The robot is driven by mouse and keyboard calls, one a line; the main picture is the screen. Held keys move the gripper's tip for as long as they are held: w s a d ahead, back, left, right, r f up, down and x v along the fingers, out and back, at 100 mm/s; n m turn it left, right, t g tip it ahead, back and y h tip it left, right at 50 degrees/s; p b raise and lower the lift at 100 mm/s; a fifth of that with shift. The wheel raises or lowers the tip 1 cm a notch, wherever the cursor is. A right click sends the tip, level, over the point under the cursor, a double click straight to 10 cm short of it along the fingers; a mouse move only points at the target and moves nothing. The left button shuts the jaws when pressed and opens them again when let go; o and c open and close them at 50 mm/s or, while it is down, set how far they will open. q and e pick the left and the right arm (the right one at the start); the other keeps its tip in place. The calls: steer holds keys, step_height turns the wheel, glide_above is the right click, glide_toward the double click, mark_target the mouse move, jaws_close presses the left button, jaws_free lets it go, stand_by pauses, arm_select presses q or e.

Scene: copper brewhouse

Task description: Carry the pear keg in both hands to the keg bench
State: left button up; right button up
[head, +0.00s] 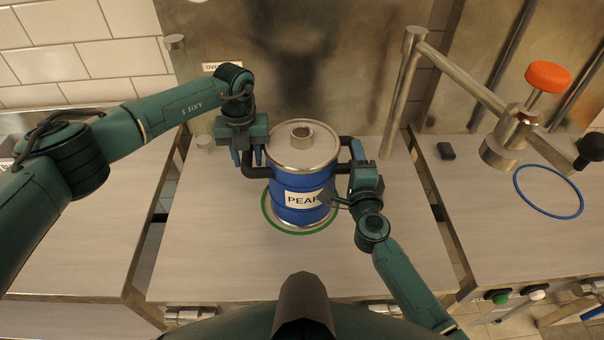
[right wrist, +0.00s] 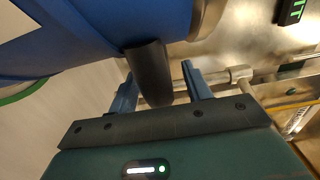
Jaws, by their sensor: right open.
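The pear keg (head: 293,180) is blue with a metal lid and a "PEAR" label. It stands upright inside a green ring (head: 267,215) on the middle bench (head: 200,240). My left gripper (head: 247,157) is at its black left handle (head: 252,172), one finger on each side; whether the fingers press on it is unclear. My right gripper (right wrist: 160,88) is open, with its fingers apart on both sides of the dark right handle (right wrist: 150,72).
The right-hand bench (head: 490,225) carries an empty blue ring (head: 548,192) and a small dark block (head: 446,151). A metal pipe arm with an orange knob (head: 547,77) reaches over it. A gap separates the benches.

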arm_select(q)
steer(key=shift+f, duration=0.4)
arm_select(e)
steer(key=shift+w, duration=0.4)
arm_select(q)
steer(key=c, duration=0.7)
arm_select(e)
steer(key=c, duration=0.7)
arm_select(q)
jaws_close()
arm_select(e)
jaws_close()
arm_select(q)
steer(key=shift+r, duration=0.1)
